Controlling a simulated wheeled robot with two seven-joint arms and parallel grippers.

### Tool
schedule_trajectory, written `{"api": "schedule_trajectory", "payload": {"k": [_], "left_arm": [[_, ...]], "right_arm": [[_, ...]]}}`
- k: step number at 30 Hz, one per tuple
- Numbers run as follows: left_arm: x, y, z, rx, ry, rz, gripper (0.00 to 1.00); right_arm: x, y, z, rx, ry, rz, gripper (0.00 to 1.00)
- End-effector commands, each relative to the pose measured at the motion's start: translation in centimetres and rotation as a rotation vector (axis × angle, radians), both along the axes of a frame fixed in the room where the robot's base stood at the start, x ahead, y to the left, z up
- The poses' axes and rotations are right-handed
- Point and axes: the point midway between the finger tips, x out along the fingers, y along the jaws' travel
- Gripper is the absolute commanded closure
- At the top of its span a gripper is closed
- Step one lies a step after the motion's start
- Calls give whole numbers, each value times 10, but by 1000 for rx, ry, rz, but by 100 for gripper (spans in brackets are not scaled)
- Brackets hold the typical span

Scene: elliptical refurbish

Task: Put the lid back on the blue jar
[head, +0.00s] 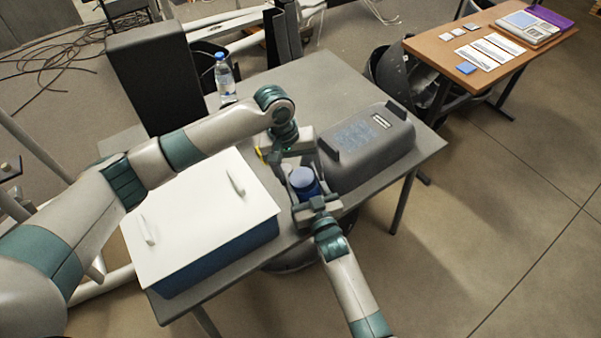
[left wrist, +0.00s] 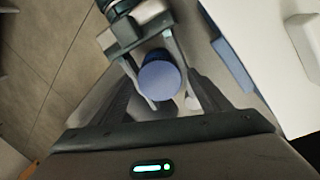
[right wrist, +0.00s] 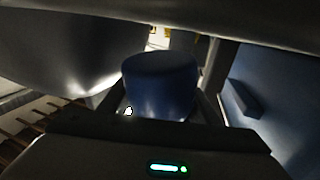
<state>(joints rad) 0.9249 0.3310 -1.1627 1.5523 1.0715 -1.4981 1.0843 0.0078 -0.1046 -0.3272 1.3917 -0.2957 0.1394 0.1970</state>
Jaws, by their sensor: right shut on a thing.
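The blue jar (head: 309,191) stands upright near the table's front edge, between the white-topped box and the grey bin. Its round blue top (head: 302,177), which looks like the lid, faces up; whether it sits fully down cannot be told. It also shows in the left wrist view (left wrist: 160,79) and the right wrist view (right wrist: 160,66). My right gripper (head: 307,191) is shut on the jar from the front, a finger on each side. My left gripper (left wrist: 162,85) is above, its dark fingers spread wide on both sides of the blue top, apparently not touching it.
The white-topped blue box (head: 200,215) is close on the left. The upturned grey bin (head: 365,150) is close on the right. A water bottle (head: 224,78) stands at the back of the table (head: 300,80). A brown desk (head: 430,45) is farther off.

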Motion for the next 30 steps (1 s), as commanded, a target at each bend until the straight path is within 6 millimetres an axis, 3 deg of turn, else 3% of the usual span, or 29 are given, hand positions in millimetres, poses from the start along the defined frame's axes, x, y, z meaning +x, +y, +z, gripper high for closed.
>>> {"api": "schedule_trajectory", "payload": {"k": [8, 21, 30], "left_arm": [[0, 1, 3, 0, 1, 0, 29], [0, 10, 43, 0, -1, 1, 29], [0, 10, 44, 0, 0, 1, 33]], "right_arm": [[1, 0, 2, 1, -4, 0, 100], [1, 0, 1, 1, -3, 0, 100], [0, 0, 1, 1, -3, 0, 100]]}}
